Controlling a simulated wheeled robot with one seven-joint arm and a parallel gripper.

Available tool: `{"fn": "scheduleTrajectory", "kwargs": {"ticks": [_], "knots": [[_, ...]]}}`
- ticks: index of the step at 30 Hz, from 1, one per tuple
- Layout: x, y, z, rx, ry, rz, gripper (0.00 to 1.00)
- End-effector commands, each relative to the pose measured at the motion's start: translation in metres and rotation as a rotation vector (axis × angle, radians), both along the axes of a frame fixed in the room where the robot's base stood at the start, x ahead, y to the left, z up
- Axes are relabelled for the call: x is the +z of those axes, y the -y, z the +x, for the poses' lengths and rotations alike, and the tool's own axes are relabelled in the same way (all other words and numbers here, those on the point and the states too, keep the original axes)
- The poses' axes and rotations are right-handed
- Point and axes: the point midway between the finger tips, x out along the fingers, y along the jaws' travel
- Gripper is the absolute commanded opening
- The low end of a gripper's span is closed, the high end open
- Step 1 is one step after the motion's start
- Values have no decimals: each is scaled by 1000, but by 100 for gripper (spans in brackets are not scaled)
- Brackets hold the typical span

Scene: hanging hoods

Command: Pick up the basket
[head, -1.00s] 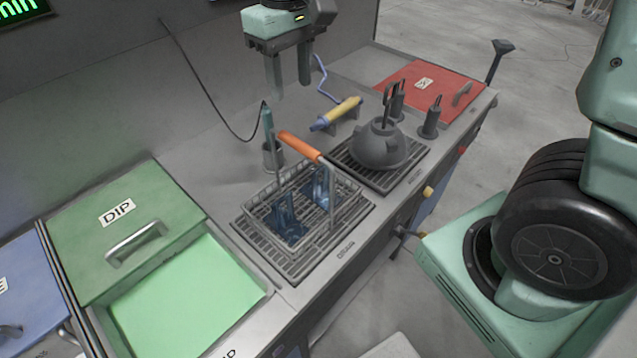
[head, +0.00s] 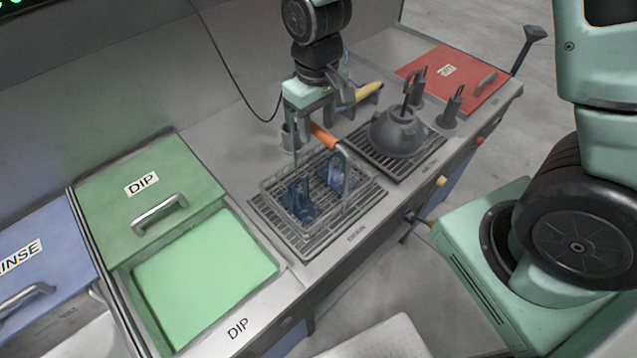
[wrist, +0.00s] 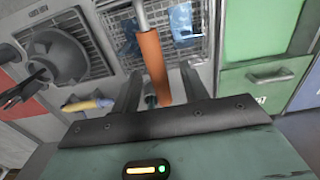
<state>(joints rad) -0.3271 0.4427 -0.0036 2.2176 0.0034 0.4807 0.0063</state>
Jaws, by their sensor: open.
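The wire basket (head: 343,206) sits on the drain grate and holds blue parts (head: 303,192). Its orange handle (head: 324,136) rises above its back side. My gripper (head: 311,147) is open just over the handle end. In the wrist view the orange handle (wrist: 152,62) points in between the two spread fingers of my gripper (wrist: 158,82), and no grip on it shows. The wrist view also shows part of the wire basket (wrist: 202,52). The arm hides some of the area behind the handle.
The drain grate (head: 262,208) lies under the basket. A dark domed fixture (head: 395,135) stands on a second grate to the right. A yellow-handled tool (head: 368,91) lies behind. A green dip tank (head: 205,275) with its lid (head: 105,205) is at left.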

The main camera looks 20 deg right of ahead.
Motion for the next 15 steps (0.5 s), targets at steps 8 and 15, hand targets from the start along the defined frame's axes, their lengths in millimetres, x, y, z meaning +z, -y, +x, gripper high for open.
{"fn": "scheduleTrajectory", "kwargs": {"ticks": [8, 15], "knots": [[-32, 4, -1, 0, -6, -2, 44], [-46, 3, 0, 0, 0, 0, 44]]}}
